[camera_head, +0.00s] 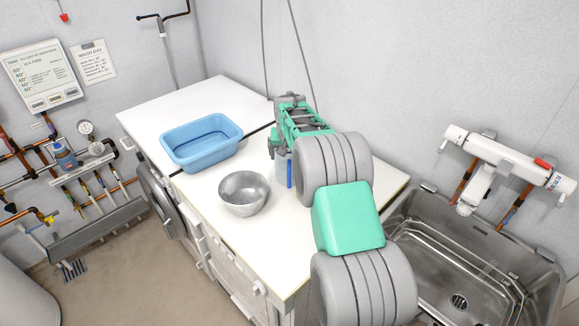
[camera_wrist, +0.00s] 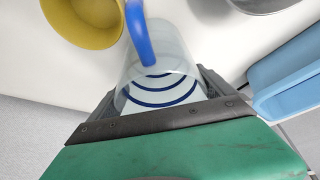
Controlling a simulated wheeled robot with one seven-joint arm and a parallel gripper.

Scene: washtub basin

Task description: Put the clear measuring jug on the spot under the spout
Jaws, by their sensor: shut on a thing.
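The clear measuring jug (camera_wrist: 178,50) with a blue handle (camera_wrist: 139,35) is between the fingers of my gripper (camera_wrist: 158,88) in the wrist view. Blue curved lines show on or through its clear wall. In the head view my gripper (camera_head: 281,148) is over the white worktop, and the jug shows only partly, with its blue handle (camera_head: 290,174) hanging below the fingers. I cannot tell whether its base touches the worktop. A white wall tap (camera_head: 507,159) with a short downward spout (camera_head: 468,200) is above the metal sink at the right. No marked spot is clear.
A blue tub (camera_head: 202,142) and a steel bowl (camera_head: 243,193) stand on the worktop (camera_head: 200,95) left of my gripper. A yellow bowl (camera_wrist: 92,18) is close to the jug. The sink (camera_head: 480,262) has raised metal rims and a drain. My arm hides part of the worktop.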

